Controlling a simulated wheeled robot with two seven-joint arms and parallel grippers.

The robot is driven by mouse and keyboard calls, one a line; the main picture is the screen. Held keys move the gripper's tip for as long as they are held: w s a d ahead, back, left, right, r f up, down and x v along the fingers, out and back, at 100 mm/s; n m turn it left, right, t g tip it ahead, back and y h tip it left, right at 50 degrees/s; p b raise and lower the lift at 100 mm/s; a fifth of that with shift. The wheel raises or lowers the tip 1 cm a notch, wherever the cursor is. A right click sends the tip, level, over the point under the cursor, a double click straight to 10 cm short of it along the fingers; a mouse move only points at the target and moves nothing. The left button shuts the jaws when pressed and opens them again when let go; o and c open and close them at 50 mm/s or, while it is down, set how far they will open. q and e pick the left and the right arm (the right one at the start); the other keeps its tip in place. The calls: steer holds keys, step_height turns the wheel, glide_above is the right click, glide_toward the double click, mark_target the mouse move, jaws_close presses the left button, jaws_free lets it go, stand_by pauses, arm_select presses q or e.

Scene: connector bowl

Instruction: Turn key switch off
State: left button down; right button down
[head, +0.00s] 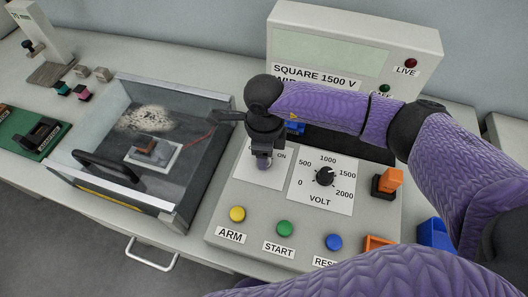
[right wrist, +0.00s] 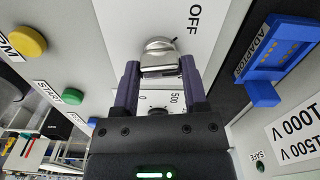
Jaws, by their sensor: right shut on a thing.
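The key switch (right wrist: 160,48) is a round silver lock with a flat metal key on the white plate of the console. My right gripper (right wrist: 160,72) is shut on the key, with one dark purple finger on each side of it. The word OFF is printed beside the switch in the right wrist view. In the head view my right gripper (head: 263,161) points down over the switch plate (head: 255,178) and covers most of the switch. The word ON shows right of it. I cannot tell which label the key points to. My left gripper is not in view.
The console has a VOLT dial (head: 324,176) and yellow ARM (head: 237,214), green START (head: 285,228) and blue (head: 333,242) buttons. An orange switch (head: 388,181) stands at the right. A clear-lidded test box (head: 92,190) is left of the console. A blue adaptor (right wrist: 278,60) lies near my right gripper.

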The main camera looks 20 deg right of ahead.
steer(key=shift+f+n+b, duration=0.1)
steer(key=shift+n+b, duration=0.3)
steer(key=shift+n, duration=0.5)
steer(key=n+b, duration=0.2)
steer(key=n, duration=0.3)
steer(key=shift+b, duration=0.3)
steer(key=shift+n, duration=0.3)
steer(key=shift+c, duration=0.6)
jaws_free()
step_height(320, 180, up, 10)
steer(key=p, duration=0.1)
steer(key=shift+p, duration=0.4)
